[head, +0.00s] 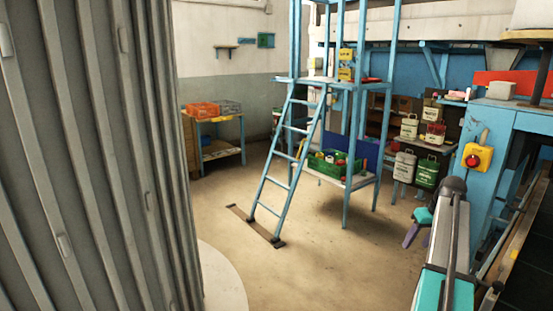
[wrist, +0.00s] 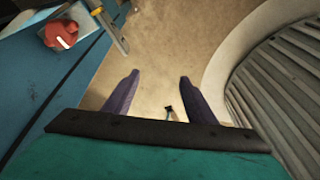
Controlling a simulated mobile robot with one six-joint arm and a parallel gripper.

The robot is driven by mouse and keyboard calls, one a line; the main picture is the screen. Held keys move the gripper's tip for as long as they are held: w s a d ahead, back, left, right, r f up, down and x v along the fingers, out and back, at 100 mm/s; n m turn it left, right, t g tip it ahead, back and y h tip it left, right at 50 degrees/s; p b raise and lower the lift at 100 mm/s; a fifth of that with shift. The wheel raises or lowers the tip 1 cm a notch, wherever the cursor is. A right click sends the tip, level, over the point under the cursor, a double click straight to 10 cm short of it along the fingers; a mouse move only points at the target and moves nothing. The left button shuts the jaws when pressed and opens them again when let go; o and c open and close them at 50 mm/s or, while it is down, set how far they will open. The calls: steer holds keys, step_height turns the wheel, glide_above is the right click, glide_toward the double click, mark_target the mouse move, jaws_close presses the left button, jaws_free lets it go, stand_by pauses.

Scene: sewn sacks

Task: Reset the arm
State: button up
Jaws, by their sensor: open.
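My gripper (head: 412,238) hangs at the end of my arm on the right of the head view, beside a blue post. It has a teal body and dark purple fingers. In the wrist view my gripper (wrist: 158,78) shows its two fingers spread apart with bare floor between them. It is open and holds nothing. My grey and teal arm rises from the bottom right of the head view.
A yellow box with a red knob (head: 477,157) is on the blue post near my arm. A blue ladder (head: 292,150) stands mid-room. Labelled containers (head: 427,172) sit behind my gripper. A grey corrugated wall (head: 95,150) fills the left. The middle floor is clear.

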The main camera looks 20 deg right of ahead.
steer(key=w+a+f+n+g+y, duration=0.15)
steer(key=w+a+f, duration=0.25)
steer(key=a+f, duration=0.9)
steer(key=w+a+f+n+g+y, duration=0.1)
steer(key=w+a+f+n+g, duration=0.15)
steer(key=a+f, duration=1.1)
steer(key=s+a+f+g, duration=0.1)
steer(key=a+f, duration=0.2)
steer(key=a, duration=0.3)
steer(key=s+a+f, duration=0.2)
steer(key=a+f, duration=0.2)
steer(key=a, duration=0.2)
steer(key=s+a+f+n+g, duration=0.2)
steer(key=s+a+f+g, duration=0.1)
steer(key=s+a+f, duration=1.05)
steer(key=s+a+f+m+h, duration=0.1)
steer(key=s+a, duration=0.2)
steer(key=s, duration=0.5)
steer(key=s+a+f+m+g+h, duration=0.1)
steer(key=s+a+f+m, duration=0.1)
steer(key=s, duration=0.6)
steer(key=shift+a+f, duration=0.3)
steer(key=shift+a, duration=0.15)
steer(key=shift+s+h, duration=0.1)
steer(key=shift+h, duration=0.15)
